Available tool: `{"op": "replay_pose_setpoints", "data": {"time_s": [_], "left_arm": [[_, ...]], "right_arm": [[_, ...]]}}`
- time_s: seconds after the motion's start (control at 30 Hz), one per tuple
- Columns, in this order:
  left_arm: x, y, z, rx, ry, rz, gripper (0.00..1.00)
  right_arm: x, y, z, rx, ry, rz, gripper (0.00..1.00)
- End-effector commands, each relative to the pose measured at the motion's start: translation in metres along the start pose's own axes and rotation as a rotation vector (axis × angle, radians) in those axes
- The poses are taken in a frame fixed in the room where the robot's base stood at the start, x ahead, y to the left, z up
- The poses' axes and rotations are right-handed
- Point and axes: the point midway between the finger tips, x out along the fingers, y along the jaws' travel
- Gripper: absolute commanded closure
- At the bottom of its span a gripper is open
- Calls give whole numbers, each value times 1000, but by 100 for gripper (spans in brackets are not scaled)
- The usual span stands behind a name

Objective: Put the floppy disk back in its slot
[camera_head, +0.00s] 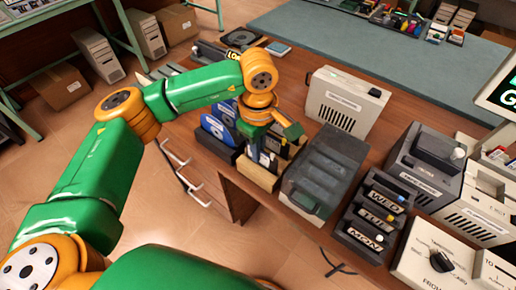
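My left arm reaches in from the left, and its gripper (257,152) points down over a light wooden slotted holder (256,174) on the brown desk. Dark and bluish upright pieces show close around the fingers. I cannot tell whether the fingers are apart or closed on a floppy disk. Blue floppy disks (217,130) stand upright in a dark holder just left of the gripper. The wrist and forearm hide part of the holders. My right gripper is not in view.
A dark grey lidded box (325,172) stands close right of the gripper. Desk drawers (195,180) face the front left. Beige machines crowd the right side.

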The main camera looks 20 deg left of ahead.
Motion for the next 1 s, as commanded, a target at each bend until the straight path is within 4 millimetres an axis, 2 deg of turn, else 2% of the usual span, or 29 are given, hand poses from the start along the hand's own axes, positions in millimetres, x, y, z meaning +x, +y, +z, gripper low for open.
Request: {"op": "replay_pose_setpoints", "data": {"time_s": [0.2,0.33,0.37,0.67,0.77,1.0], "left_arm": [[2,0,0,0,0,0,100],[2,0,0,0,0,0,64],[2,0,0,0,0,0,61],[0,0,0,0,0,0,61],[-9,0,0,0,0,1,61],[-44,0,0,-1,0,2,61]], "right_arm": [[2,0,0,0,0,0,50],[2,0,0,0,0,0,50],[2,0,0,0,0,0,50],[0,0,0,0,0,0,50],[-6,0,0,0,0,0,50],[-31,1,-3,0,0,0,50]]}}
